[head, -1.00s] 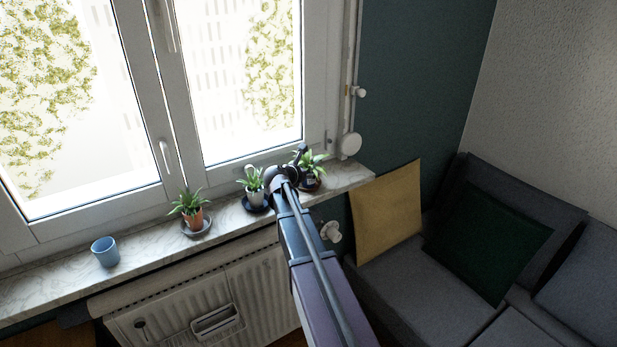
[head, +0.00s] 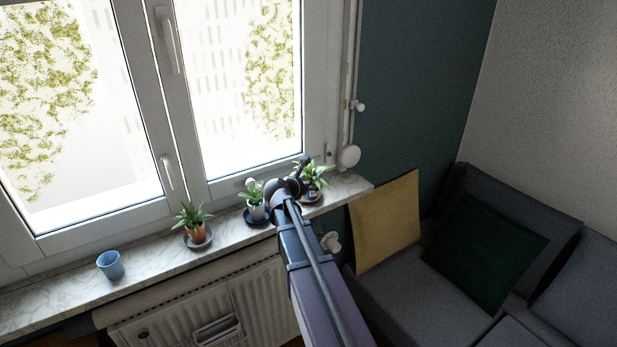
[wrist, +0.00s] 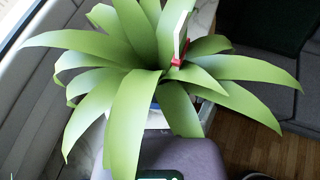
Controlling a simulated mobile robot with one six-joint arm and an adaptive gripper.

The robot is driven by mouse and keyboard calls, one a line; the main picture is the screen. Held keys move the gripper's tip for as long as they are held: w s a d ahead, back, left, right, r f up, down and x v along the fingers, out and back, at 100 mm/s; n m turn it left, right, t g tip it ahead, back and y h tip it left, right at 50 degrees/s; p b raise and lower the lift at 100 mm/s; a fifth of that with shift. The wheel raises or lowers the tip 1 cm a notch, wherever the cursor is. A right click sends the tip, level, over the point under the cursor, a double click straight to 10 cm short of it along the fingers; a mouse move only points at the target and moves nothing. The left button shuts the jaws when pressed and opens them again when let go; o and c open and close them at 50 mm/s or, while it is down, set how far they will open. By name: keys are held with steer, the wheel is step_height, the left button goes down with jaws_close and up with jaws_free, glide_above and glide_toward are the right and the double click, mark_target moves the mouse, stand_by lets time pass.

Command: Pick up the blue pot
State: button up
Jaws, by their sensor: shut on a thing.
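The rightmost potted plant (head: 318,176) stands at the right end of the window sill, with my gripper (head: 303,186) at its left side. Its pot (head: 313,194) looks dark bluish and is partly hidden by my gripper and the leaves. In the wrist view, long green leaves (wrist: 125,75) fill the middle and cover most of the pot. A white and red fingertip shows among the leaves, and my gripper is shut on the pot. Whether the pot is clear of the sill I cannot tell. A plain light blue cup-shaped vessel (head: 110,265) stands at the sill's left.
A white-potted plant (head: 255,203) stands close left of my gripper, and an orange-potted plant (head: 194,232) stands farther left. The window (head: 170,120) is behind, the radiator (head: 255,300) below. A yellow cushion (head: 386,222) and grey sofa (head: 400,300) are at right.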

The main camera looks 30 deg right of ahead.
steer(key=s+a+r, duration=0.1)
steer(key=s+a, duration=0.2)
steer(key=s, duration=0.7)
steer(key=shift+s+a+p, duration=0.2)
steer(key=shift+a+p, duration=0.1)
steer(key=shift+p, duration=0.15)
